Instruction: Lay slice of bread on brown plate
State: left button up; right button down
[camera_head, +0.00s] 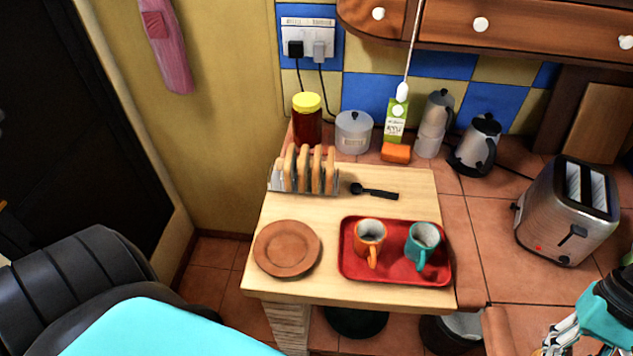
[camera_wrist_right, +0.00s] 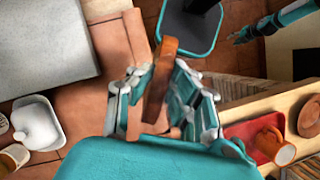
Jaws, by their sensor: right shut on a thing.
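The brown plate (camera_head: 287,248) lies empty at the front left of the wooden board; part of it shows at the right edge of the right wrist view (camera_wrist_right: 308,118). My right gripper (camera_head: 556,342) is at the lower right of the head view, far from the plate. In the right wrist view its fingers (camera_wrist_right: 158,92) are shut on a slice of bread (camera_wrist_right: 160,80), seen edge-on with brown crust. The head view does not clearly show this slice. What looks like my left gripper (camera_wrist_right: 240,36) is at the top right of the wrist view, its jaws too small to read.
A toast rack (camera_head: 275,186) holding several slices stands behind the plate, with a black spoon (camera_head: 375,191) beside it. A red tray (camera_head: 395,274) with an orange mug (camera_head: 370,238) and a teal mug (camera_head: 422,243) sits right of the plate. A toaster (camera_head: 566,215) stands at right.

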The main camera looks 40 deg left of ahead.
aim_at(286, 223)
jog(key=j+z, duration=0.25)
jog(key=j, duration=0.2)
jog(key=k+j+z, duration=0.25)
jog(key=j, duration=0.2)
jog(key=j+z, duration=0.25)
jog(key=j, duration=0.2)
jog(key=k+j, duration=0.1)
jog(key=j, duration=0.2)
jog(key=k+j, duration=0.1)
jog(key=j, duration=0.15)
jog(key=k+j, duration=0.1)
jog(key=j, duration=0.2)
jog(key=z, duration=0.05)
